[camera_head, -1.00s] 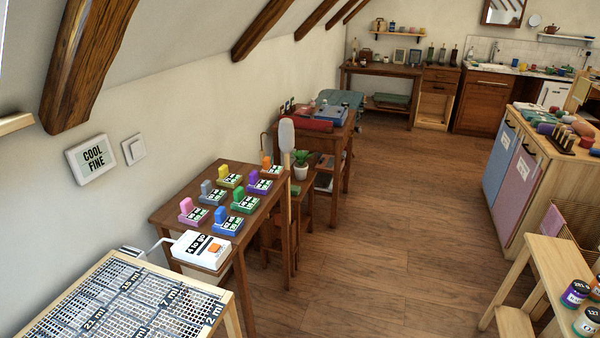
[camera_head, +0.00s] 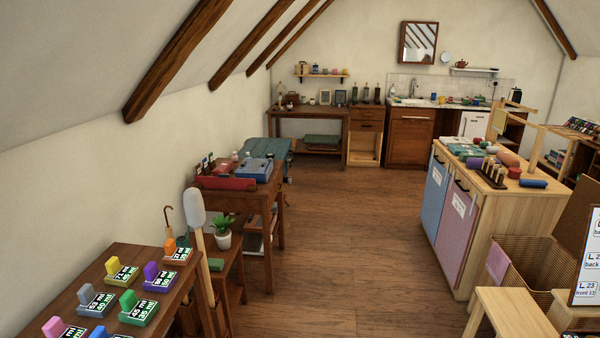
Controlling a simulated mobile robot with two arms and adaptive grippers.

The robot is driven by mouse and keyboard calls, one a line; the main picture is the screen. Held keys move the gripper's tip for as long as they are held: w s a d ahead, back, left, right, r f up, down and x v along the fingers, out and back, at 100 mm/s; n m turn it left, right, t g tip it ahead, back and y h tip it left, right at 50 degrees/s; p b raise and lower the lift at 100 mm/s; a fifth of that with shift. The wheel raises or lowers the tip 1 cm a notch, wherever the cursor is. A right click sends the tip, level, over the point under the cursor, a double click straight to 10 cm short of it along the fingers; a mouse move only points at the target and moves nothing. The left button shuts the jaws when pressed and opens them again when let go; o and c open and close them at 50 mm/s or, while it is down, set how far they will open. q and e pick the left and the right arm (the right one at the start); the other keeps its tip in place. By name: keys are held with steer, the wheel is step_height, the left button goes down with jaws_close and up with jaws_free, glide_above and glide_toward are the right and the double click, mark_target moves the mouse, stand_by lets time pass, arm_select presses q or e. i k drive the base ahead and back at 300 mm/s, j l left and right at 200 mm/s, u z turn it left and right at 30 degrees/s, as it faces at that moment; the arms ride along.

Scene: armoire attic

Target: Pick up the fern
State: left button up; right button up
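A small green plant in a white pot (camera_head: 223,233), the only fern-like plant I see, stands on a low dark wooden stand between two tables along the left wall. Its leaves are short and bright green. A tall pole with a pale padded head (camera_head: 195,207) rises just left of it and stands nearer to me. Neither of my grippers shows in the head view.
A table with several coloured labelled blocks (camera_head: 138,308) is at the near left. A wooden table with a blue case (camera_head: 255,172) stands beyond the plant. A cabinet with blue and pink doors (camera_head: 458,212) is at right. The wooden floor (camera_head: 350,235) between is clear.

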mark_target(222, 234)
steer(key=i+l, duration=0.1)
steer(key=i, duration=0.75)
steer(key=i+l, duration=0.15)
steer(key=i, duration=0.7)
steer(key=i+l+u, duration=0.1)
steer(key=i+u, duration=0.15)
steer(key=u, duration=0.15)
steer(key=i+l+u, duration=0.15)
steer(key=u, duration=0.25)
steer(key=i+l+u, duration=0.3)
steer(key=u, duration=0.15)
steer(key=i+l+u, duration=0.2)
steer(key=u, duration=0.2)
steer(key=l, duration=0.1)
